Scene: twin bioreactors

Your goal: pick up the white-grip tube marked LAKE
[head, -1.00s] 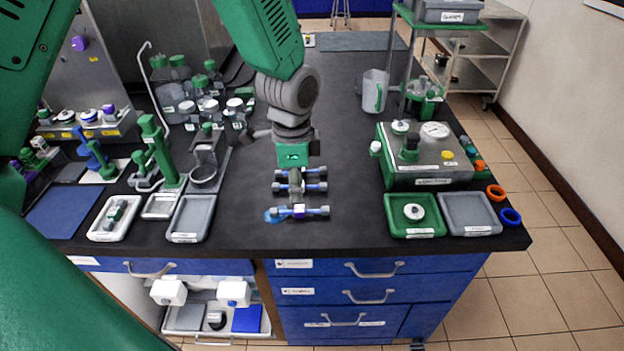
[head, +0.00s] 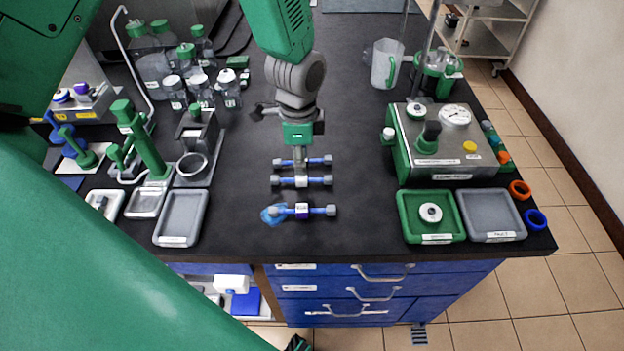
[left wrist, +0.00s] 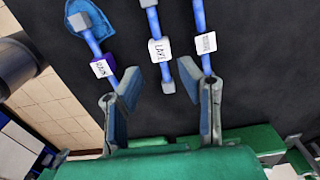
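The white-grip tube marked LAKE (left wrist: 157,50) is blue with grey end caps, the middle of three tubes in the left wrist view. It lies flat on the dark bench in the head view (head: 317,181). My left gripper (left wrist: 164,108) is open and empty; the LAKE tube's near end points between its fingers. In the head view the left gripper (head: 301,163) hangs at the back of the tubes. The purple-grip tube (head: 317,210) is in front, and a third tube with a pale grip (left wrist: 201,45) is on the other side. My right gripper is not seen.
A blue piece (head: 271,214) is at the purple-grip tube's left end. A grey tray (head: 182,241) stands left; a green tray (head: 403,220) and steel-fronted unit (head: 447,172) stand right. The bench between the trays and tubes is clear.

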